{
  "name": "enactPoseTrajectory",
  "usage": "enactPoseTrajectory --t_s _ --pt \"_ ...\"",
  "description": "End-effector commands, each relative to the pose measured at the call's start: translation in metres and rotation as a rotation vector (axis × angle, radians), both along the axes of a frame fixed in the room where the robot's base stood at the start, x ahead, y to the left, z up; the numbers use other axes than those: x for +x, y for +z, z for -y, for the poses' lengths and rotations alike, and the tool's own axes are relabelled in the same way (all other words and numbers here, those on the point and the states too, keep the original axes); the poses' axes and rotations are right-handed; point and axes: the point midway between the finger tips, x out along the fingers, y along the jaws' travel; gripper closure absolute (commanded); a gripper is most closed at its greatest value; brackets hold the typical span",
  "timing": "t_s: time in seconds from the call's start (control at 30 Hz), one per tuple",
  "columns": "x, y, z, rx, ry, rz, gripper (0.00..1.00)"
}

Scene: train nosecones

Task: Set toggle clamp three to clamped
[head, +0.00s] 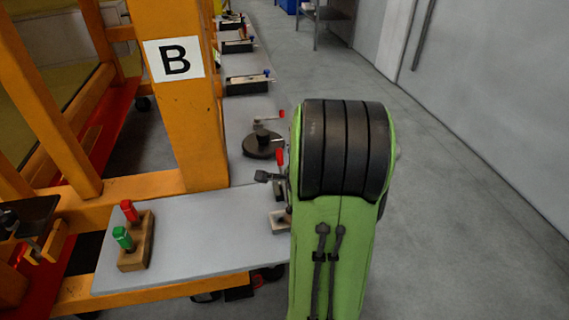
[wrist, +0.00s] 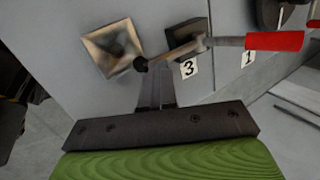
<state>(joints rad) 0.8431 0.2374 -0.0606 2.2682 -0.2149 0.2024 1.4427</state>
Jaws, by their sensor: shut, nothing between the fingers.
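Toggle clamp three shows in the wrist view with its red handle (wrist: 275,40) at the right, a metal bar, and a black tip (wrist: 140,64) at the left. The tip appears beside the edge of a square metal-topped block (wrist: 112,47); whether it touches cannot be told. The label "3" (wrist: 188,68) is under the bar. In the head view a red handle (head: 280,158) stands upright beside my green arm, which hides much of the clamp. My gripper (wrist: 155,78) is shut and empty, its fingertips just below the black tip, with a small gap.
A label "1" (wrist: 248,57) is near the handle. A round dark fixture (head: 262,147) with a red-tipped lever is behind on the grey bench (head: 190,235). An orange post marked B (head: 185,100) stands close. Floor at right is clear.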

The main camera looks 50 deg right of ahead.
Motion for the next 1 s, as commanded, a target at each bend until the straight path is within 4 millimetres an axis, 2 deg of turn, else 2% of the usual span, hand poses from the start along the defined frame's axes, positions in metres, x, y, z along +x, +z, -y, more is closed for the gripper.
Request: enactPoseTrajectory --t_s 0.03,0.1,0.67,0.77,0.97,1.0 --pt "-0.005 -0.008 -0.004 0.016 0.0 -0.019 1.0" --pt "-0.006 -0.01 -0.005 0.02 0.0 -0.021 1.0" --pt "-0.008 -0.012 -0.005 0.022 -0.004 -0.029 1.0" --pt "-0.007 -0.004 -0.003 0.019 -0.004 -0.026 1.0" --pt "-0.001 0.044 0.01 -0.002 0.001 -0.005 1.0" --pt "-0.008 0.048 0.007 -0.005 0.001 -0.001 1.0"
